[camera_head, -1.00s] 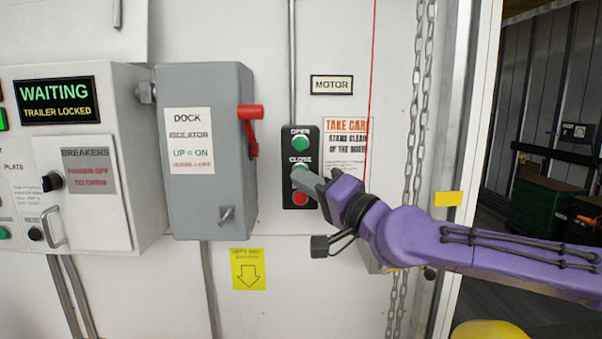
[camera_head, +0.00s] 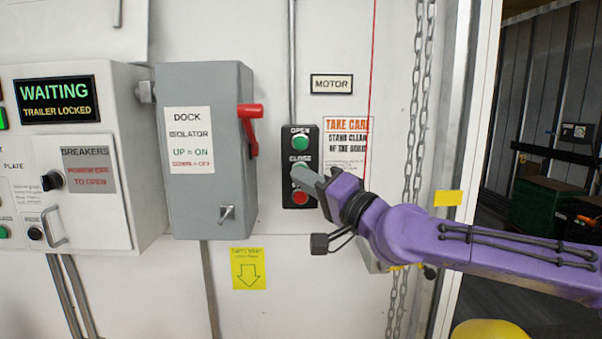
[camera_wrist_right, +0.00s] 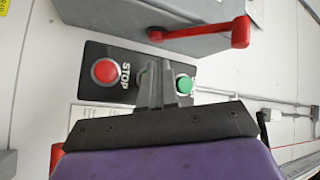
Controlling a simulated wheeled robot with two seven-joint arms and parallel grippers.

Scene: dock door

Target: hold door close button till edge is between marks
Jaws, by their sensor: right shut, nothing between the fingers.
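The black button panel (camera_head: 290,192) on the white wall carries a green OPEN button (camera_head: 300,143), a green CLOSE button and a red STOP button (camera_head: 300,198). My right gripper (camera_head: 297,175) is shut and empty, its tips at the CLOSE button and covering most of it. I cannot tell whether the button is pressed in. In the right wrist view the gripper's fingers (camera_wrist_right: 155,80) reach the panel between the red STOP button (camera_wrist_right: 104,71) and a green button (camera_wrist_right: 184,84). The door's edge is not clearly seen. A yellow mark (camera_head: 448,198) sits on the door frame. My left gripper is out of view.
A grey dock isolator box (camera_head: 185,205) with a red handle (camera_head: 250,112) stands left of the panel. A control cabinet (camera_head: 110,220) reads WAITING, TRAILER LOCKED. Chains (camera_head: 412,130) hang right of the panel, behind my arm. The doorway at right shows a dark interior.

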